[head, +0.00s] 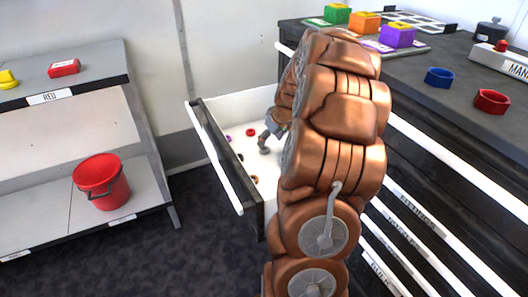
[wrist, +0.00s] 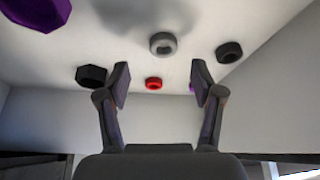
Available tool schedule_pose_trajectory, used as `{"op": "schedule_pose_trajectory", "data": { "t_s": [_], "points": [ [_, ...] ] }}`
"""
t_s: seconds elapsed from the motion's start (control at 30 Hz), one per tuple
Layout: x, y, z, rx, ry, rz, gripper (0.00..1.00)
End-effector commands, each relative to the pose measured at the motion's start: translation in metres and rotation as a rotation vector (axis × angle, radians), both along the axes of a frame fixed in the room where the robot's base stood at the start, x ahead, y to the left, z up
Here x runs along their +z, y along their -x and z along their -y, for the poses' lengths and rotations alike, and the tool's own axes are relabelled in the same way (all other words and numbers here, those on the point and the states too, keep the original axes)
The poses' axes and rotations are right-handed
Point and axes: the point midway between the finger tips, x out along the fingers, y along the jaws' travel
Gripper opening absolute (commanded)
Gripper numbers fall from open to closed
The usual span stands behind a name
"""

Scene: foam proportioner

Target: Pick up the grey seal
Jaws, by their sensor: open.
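The grey seal (wrist: 163,43) is a thick round ring lying on the white drawer floor, in the upper middle of the wrist view. My gripper (wrist: 161,82) is open, its two dark fingers spread apart with nothing between them. The seal lies beyond the fingertips, roughly centred between them and apart from both. In the head view my gripper (head: 264,143) reaches down into the open drawer (head: 224,163). I cannot make out the grey seal there; my arm hides part of the drawer.
Near the seal lie a red ring (wrist: 153,84), a black ring (wrist: 229,51), a black nut-shaped piece (wrist: 92,76) and a purple piece (wrist: 36,12). Drawer walls surround them. The dark worktop (head: 447,103) above holds coloured blocks. A shelf with a red bucket (head: 101,181) stands left.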

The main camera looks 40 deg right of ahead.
Motion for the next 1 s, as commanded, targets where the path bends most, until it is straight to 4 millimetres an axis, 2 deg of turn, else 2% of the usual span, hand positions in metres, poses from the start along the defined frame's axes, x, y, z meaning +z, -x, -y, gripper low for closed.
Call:
{"op": "schedule_pose_trajectory", "data": {
  "t_s": [0.33,0.63,1.0],
  "points": [
    [-0.042,-0.016,-0.003,0.003,-0.002,-0.004,0.67],
    [-0.045,-0.019,-0.003,0.003,-0.001,-0.001,0.65],
    [-0.045,-0.019,-0.003,0.002,0.000,-0.001,0.27]
  ]
}}
